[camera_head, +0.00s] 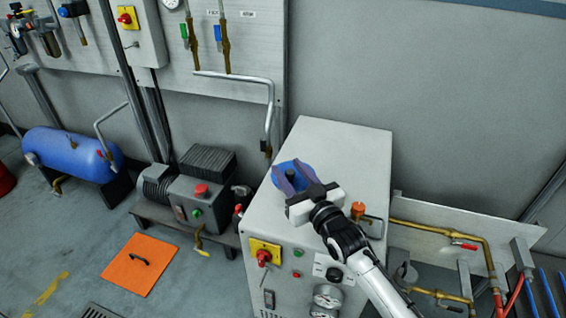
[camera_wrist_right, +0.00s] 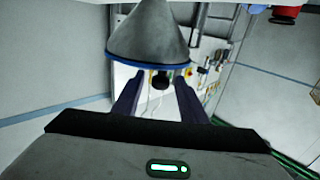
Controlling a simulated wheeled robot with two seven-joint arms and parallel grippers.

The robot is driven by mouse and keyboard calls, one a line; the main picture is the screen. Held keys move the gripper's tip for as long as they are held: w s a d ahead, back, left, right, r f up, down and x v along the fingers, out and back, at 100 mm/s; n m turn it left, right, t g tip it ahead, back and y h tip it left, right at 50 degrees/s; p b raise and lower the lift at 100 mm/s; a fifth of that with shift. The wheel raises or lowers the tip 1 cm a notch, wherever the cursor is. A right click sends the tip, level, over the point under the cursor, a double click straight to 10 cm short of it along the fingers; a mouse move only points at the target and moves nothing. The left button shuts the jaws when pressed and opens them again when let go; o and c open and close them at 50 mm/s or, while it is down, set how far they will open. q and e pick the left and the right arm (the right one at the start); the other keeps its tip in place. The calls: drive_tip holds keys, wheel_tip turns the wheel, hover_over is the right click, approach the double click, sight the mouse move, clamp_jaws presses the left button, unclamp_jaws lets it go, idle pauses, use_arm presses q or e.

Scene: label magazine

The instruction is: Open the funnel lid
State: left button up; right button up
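The funnel (camera_wrist_right: 150,35) shows in the right wrist view as a grey metal cone, wide end toward my gripper and seemingly upside down in that picture. Its blue lid (camera_head: 283,172) lies across the wide end, seen from above at the cabinet in the head view. A small dark knob (camera_wrist_right: 160,80) stands out from the lid's middle. My right gripper (camera_head: 293,173) is over the lid, its two fingers apart on either side of the knob. Gaps show between knob and fingers in the wrist view. My arm hides part of the cabinet top. My left gripper is out of view.
The white cabinet (camera_head: 345,145) has switches and gauges on its front. An orange-topped fitting (camera_head: 357,209) stands close to my right wrist. Brass pipes (camera_head: 430,228) run to the right. A motor unit (camera_head: 195,185) and blue tank (camera_head: 70,153) stand left.

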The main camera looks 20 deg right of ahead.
sight(283, 172)
drive_tip(key=shift+w+a, duration=0.2)
drive_tip(key=shift+w, duration=0.75)
drive_tip(key=shift+w+a, duration=0.2)
drive_tip(key=shift+w, duration=0.75)
clamp_jaws()
